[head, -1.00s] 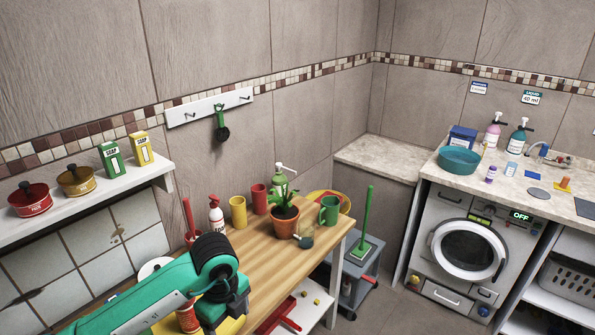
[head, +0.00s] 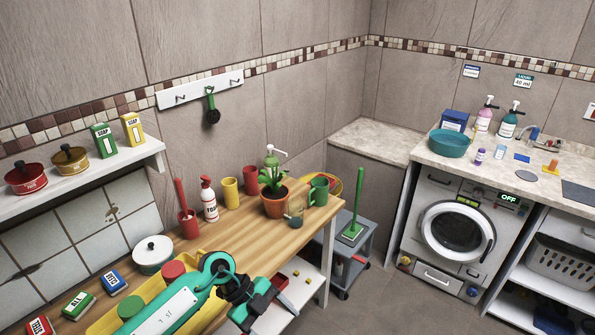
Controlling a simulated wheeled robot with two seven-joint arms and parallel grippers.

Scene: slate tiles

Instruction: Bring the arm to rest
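My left arm, teal with a white panel, reaches in from the bottom left over the near end of the wooden table. My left gripper (head: 258,304) is at the bottom centre, beyond a dark wrist, by the table's front edge. I see nothing clearly held in it, but its finger gap is not clear from this angle. My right gripper is not in view.
The wooden table (head: 252,233) holds a yellow tray (head: 205,262) partly under my arm, a white lidded pot (head: 152,254), a plant pot (head: 275,203), a soap bottle (head: 209,200) and cups. Floor (head: 375,300) shows clear to the right.

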